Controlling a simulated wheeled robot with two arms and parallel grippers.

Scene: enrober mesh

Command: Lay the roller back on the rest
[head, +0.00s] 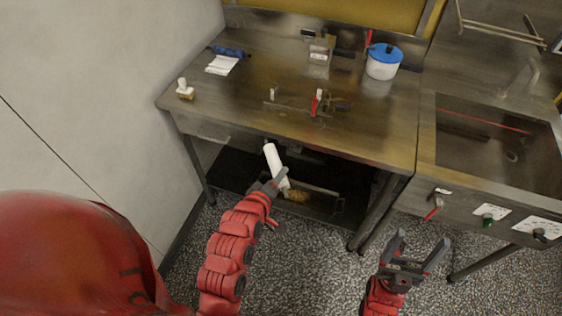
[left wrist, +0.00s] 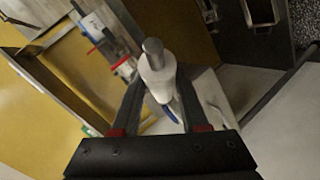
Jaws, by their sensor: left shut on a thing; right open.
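The white roller (head: 271,158) is held in my left gripper (head: 279,184), in front of the worktable's front edge and below its top. In the left wrist view the roller (left wrist: 157,72) stands between the two fingers, its grey end pointing away from the gripper. On the tabletop are a small upright holder (head: 273,94) and a red-handled piece (head: 317,101) beside it; I cannot tell for sure whether these form the rest. Nothing lies across them. My right gripper (head: 415,252) is open and empty over the floor, right of the table.
The steel worktable (head: 240,100) carries a blue-lidded tub (head: 383,62), a blue-handled tool (head: 229,51), white paper (head: 221,65) and a brush (head: 184,89). A dark tray (head: 325,205) sits under the table. A sink unit (head: 490,140) stands right.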

